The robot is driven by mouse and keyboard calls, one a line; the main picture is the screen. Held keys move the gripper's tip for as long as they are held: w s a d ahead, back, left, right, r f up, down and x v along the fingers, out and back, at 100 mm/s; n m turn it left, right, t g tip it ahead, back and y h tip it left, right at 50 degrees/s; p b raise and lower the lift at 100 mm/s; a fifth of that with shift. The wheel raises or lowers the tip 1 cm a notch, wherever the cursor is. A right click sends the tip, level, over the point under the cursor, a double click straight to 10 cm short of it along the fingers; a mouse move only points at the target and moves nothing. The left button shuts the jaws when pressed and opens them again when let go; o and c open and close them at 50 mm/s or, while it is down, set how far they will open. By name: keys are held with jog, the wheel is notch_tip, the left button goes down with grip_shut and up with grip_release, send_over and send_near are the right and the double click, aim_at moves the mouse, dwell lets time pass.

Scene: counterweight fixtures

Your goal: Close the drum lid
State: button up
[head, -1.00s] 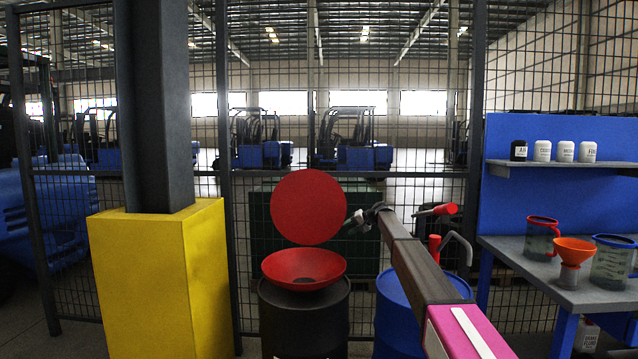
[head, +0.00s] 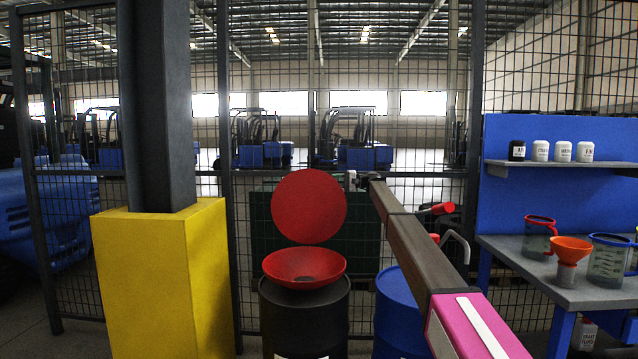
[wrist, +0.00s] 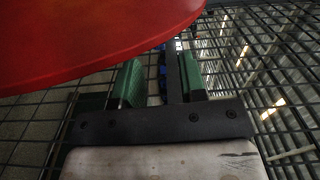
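The drum lid (head: 309,206) is a round red disc standing open, upright behind the red funnel (head: 304,266) on top of the black drum (head: 304,318). In the wrist view the lid (wrist: 90,40) fills the upper left, close to the camera. My gripper (head: 352,181) is at the upper right edge of the lid in the head view. In the wrist view its green-padded fingers (wrist: 158,82) stand apart with nothing between them. They look clear of the lid; I cannot tell the exact gap.
A blue drum (head: 396,318) with red-handled fittings stands right of the black drum, under my arm. A yellow column base (head: 160,285) is at left. A mesh fence runs close behind. The workbench (head: 560,283) at right holds jugs and an orange funnel (head: 570,250).

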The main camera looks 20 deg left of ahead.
aim_at(318, 181)
jog(key=x, duration=0.8)
jog(key=shift+a, duration=0.2)
jog(key=shift+c, duration=0.3)
grip_shut()
